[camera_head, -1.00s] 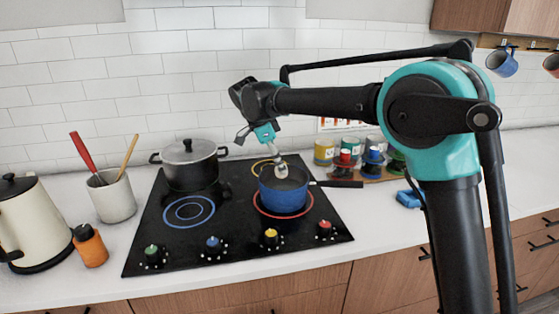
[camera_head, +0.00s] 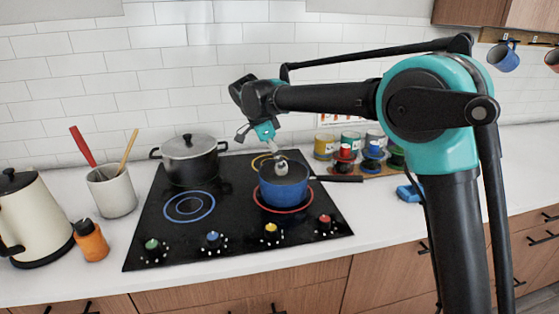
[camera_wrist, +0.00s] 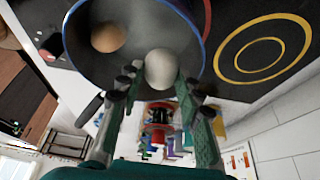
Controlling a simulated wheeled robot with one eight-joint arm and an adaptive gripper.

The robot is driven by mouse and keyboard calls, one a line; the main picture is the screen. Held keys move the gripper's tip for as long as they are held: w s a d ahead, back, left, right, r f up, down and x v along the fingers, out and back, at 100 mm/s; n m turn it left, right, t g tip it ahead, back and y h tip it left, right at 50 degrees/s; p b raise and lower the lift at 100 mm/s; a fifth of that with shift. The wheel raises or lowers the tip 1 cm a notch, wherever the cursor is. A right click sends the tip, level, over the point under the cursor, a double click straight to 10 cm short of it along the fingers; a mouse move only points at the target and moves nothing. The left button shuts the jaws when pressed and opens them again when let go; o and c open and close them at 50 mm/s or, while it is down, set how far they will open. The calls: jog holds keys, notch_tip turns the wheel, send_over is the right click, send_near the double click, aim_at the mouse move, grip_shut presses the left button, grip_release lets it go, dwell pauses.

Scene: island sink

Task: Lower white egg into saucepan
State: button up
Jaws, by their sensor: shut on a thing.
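The blue saucepan (camera_head: 284,190) stands on the red-ringed burner of the black cooktop, its dark handle pointing right. In the wrist view the dark inside of the saucepan (camera_wrist: 110,70) holds a brown egg (camera_wrist: 108,38). The white egg (camera_wrist: 160,67) is between the fingertips of my gripper (camera_wrist: 157,82), which is shut on it. In the head view my gripper (camera_head: 280,166) points down into the saucepan's opening, and the egg is mostly hidden there by the fingers and the pan's rim.
A lidded dark pot (camera_head: 189,161) stands at the back left of the cooktop (camera_head: 160,225). Several jars and small cups stand on a wooden board (camera_head: 372,174) behind the saucepan handle. A blue sponge (camera_head: 409,193) lies to the right. A utensil crock (camera_head: 112,192), orange bottle (camera_head: 90,240) and kettle (camera_head: 30,220) are at left.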

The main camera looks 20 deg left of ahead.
aim_at(279, 173)
jog(key=shift+f, duration=2.35)
dwell(1.1)
jog(key=o, duration=0.8)
